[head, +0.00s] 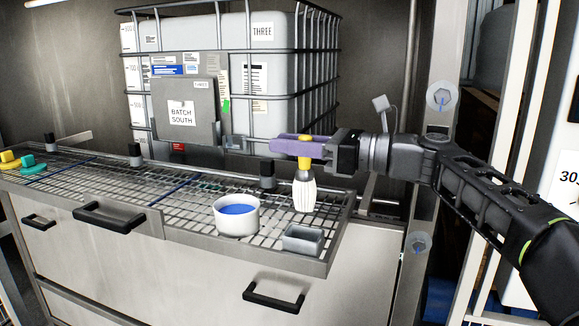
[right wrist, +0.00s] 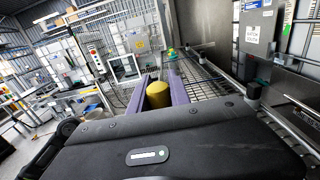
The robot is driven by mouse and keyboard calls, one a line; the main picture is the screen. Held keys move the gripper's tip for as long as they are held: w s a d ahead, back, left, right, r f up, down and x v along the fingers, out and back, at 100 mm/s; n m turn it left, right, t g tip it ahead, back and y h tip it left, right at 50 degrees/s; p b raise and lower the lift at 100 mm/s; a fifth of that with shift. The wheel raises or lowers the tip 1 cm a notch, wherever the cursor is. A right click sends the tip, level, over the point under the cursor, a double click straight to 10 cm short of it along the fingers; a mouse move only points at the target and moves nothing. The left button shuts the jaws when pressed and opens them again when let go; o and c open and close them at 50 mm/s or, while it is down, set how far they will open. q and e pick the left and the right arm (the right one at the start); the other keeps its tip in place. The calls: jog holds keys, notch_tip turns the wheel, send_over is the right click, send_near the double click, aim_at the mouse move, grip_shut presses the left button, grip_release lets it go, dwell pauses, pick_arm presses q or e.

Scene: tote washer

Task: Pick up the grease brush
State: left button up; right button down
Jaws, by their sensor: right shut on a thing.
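The grease brush (head: 304,190) has a yellow handle and a pale, flared bristle head. It hangs upright with the bristles down, at the right end of the wire-grid rack. My right gripper (head: 296,146) comes in from the right, with its purple fingers shut around the yellow handle. In the right wrist view the yellow handle end (right wrist: 159,94) sits between the two purple fingers. I cannot tell whether the bristles touch the grid. My left gripper is not in view.
A white bowl with blue contents (head: 237,216) and a small grey tray (head: 303,239) stand on the wire-grid rack (head: 180,195) near the brush. A caged white tank (head: 270,85) stands behind. Yellow and teal items (head: 28,162) lie at the far left.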

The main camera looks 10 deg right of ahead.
jog(key=shift+r, duration=0.55)
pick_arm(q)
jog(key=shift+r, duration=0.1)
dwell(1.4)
